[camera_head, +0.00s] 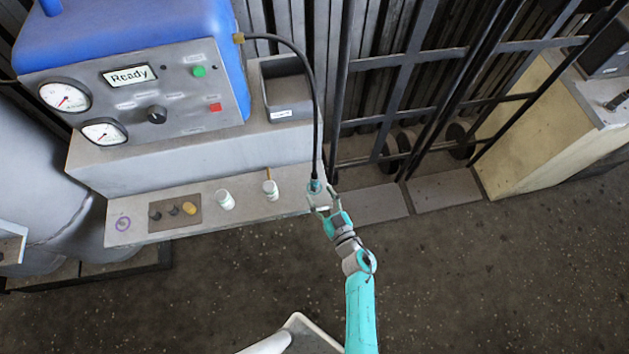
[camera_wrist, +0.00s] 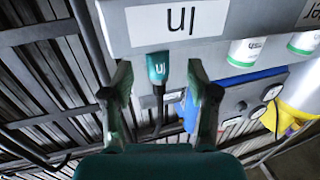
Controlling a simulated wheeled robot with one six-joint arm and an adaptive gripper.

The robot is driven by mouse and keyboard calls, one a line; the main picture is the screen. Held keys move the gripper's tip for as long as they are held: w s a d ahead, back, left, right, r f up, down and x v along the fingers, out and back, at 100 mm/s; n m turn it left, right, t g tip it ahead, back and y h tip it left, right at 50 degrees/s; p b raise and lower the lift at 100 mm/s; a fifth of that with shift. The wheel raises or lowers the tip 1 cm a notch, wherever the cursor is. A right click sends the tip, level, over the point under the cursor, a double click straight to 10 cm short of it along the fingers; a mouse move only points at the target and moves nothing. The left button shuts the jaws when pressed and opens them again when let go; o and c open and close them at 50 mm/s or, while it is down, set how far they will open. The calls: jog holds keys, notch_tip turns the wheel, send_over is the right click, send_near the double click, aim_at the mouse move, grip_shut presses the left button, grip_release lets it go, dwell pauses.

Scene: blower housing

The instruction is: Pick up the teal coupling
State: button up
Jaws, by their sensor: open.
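The teal coupling (camera_head: 314,186) is at the lower end of a black hose, at the right end of the grey shelf. My gripper (camera_head: 322,200) is at the shelf's right end, close to the coupling. In the wrist view my gripper (camera_wrist: 160,85) is open, with a finger on each side and clear space between each finger and the coupling. I cannot tell how deep the coupling sits between the fingers.
The grey shelf (camera_head: 140,227) holds two white containers (camera_head: 225,199) (camera_head: 271,190) and a brown pad (camera_head: 165,217) with small parts. The blue machine (camera_head: 140,35) stands behind, and its black hose (camera_head: 307,75) runs down to the coupling. A dark metal rack (camera_head: 420,60) stands to the right.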

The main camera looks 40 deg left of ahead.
aim_at(317, 185)
jog(key=shift+r+x, duration=0.2)
jog(key=shift+x, duration=1.15)
jog(key=shift+r+x, duration=0.25)
jog(key=shift+x, duration=1.15)
jog(key=shift+w+d, duration=0.1)
jog(key=shift+w, duration=0.05)
grip_shut()
